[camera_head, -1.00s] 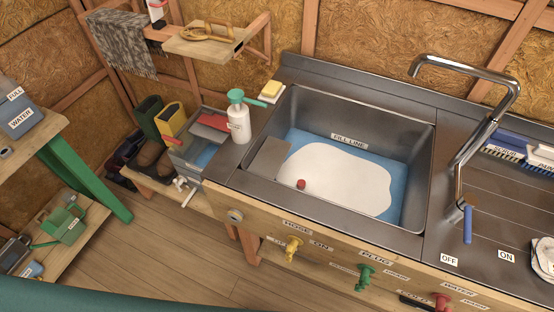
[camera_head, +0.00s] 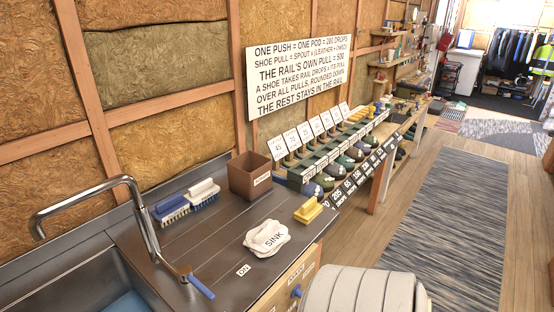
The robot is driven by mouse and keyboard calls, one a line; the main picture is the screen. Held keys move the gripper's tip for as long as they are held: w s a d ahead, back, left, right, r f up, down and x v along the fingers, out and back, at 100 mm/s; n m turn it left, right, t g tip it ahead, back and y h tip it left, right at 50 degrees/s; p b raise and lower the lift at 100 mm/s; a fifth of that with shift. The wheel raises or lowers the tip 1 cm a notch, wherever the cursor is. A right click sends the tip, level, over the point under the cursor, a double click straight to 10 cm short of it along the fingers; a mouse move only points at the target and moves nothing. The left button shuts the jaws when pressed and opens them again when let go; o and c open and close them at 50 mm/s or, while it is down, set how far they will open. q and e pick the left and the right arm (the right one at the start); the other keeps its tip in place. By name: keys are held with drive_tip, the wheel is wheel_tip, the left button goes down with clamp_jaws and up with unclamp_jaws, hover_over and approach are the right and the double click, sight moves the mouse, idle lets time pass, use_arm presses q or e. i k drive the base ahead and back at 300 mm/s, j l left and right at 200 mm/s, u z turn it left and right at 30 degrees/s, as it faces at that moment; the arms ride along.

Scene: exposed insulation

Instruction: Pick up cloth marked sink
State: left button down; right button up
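A folded white cloth marked SINK (camera_head: 266,238) lies on the metal counter, to the right of the tap in the head view. It looks rumpled, with its black lettering facing up. Nothing is touching it from above. Neither my left nor my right gripper is in view.
The sink (camera_head: 75,285) and its tall tap (camera_head: 145,215) with a blue lever are at left.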

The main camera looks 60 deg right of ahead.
sight(265, 240)
drive_tip(key=z, duration=2)
drive_tip(key=l, duration=0.2)
drive_tip(key=i+j+u, duration=0.05)
